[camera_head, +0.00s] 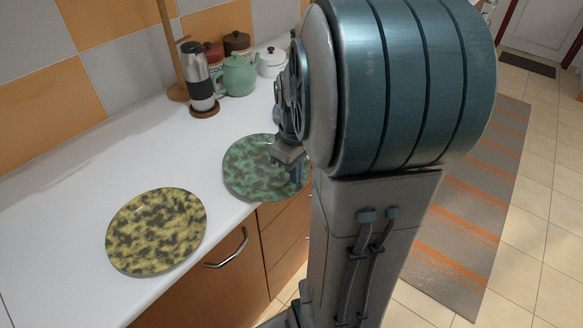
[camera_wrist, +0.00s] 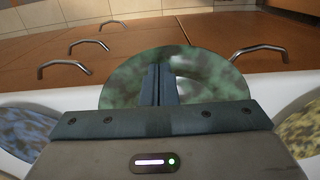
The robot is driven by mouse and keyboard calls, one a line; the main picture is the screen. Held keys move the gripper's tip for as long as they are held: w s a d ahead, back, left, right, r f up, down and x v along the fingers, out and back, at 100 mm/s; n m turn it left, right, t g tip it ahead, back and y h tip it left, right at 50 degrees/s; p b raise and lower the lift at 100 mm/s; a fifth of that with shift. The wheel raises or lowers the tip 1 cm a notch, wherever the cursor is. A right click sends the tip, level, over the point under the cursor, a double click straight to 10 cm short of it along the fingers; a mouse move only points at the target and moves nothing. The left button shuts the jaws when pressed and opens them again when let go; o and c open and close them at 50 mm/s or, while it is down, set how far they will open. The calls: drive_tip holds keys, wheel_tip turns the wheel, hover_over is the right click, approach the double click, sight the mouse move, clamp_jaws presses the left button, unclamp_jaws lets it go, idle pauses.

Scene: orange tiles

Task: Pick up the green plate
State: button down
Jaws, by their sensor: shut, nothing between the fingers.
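The green mottled plate (camera_head: 250,172) lies on the white counter near its front edge. In the wrist view the green plate (camera_wrist: 120,85) is straight ahead, with my fingers across its middle. My gripper (camera_head: 296,172) is over the right part of the plate in the head view, its fingers pointing down. In the wrist view my gripper (camera_wrist: 160,72) has its two fingers together with nothing between them. I cannot tell whether the fingertips touch the plate. My arm hides what lies right of the plate in the head view.
A yellow mottled plate (camera_head: 156,232) lies left of the green one. Part of a blue plate (camera_wrist: 25,130) shows in the wrist view. A steel flask (camera_head: 199,75), green teapot (camera_head: 239,75) and white pot (camera_head: 272,62) stand behind. Drawers with handles (camera_head: 228,250) are below the counter.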

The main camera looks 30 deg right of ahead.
drive_tip(key=shift+r+p, duration=0.7)
drive_tip(key=shift+r, duration=0.1)
